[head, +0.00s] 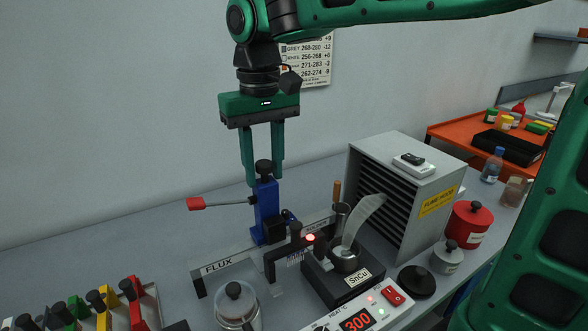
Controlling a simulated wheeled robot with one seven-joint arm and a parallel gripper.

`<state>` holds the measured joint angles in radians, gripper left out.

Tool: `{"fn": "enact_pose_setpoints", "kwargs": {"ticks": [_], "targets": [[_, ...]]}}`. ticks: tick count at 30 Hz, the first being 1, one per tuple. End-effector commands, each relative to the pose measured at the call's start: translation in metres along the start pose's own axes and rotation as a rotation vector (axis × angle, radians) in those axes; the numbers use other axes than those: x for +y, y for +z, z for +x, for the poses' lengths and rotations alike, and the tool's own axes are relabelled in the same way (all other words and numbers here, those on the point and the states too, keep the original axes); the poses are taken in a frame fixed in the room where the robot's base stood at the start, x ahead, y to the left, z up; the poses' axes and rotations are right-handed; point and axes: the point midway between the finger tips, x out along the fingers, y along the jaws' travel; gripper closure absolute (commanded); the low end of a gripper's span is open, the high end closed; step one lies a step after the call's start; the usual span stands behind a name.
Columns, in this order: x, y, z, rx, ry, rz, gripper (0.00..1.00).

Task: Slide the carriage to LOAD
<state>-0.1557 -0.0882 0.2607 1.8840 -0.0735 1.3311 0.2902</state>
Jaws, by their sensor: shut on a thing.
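The carriage (266,205) is a blue upright block with a black knob (263,166) on top. A lever with a red end (195,203) sticks out to the left of the carriage. The rail carries a FLUX label near its left end. I cannot read a LOAD mark; the rail behind the carriage is partly hidden.
A solder pot (344,258) marked SnCu and a heater panel (357,320) reading 300 stand in front. A grey fume hood (400,195) stands at right. A glass jar (236,305) and coloured holders (103,309) are at front left. The bench behind the lever is clear.

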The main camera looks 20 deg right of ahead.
Motion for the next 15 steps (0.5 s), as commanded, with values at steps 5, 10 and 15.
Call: {"fn": "enact_pose_setpoints", "kwargs": {"ticks": [5,10,15], "targets": [[0.0001,-0.0007,-0.0008,0.003,0.000,0.001,0.58],[0.0001,-0.0004,-0.0008,0.002,0.000,0.001,0.58],[-0.0001,-0.0008,-0.0083,0.003,-0.001,0.000,0.58]]}}
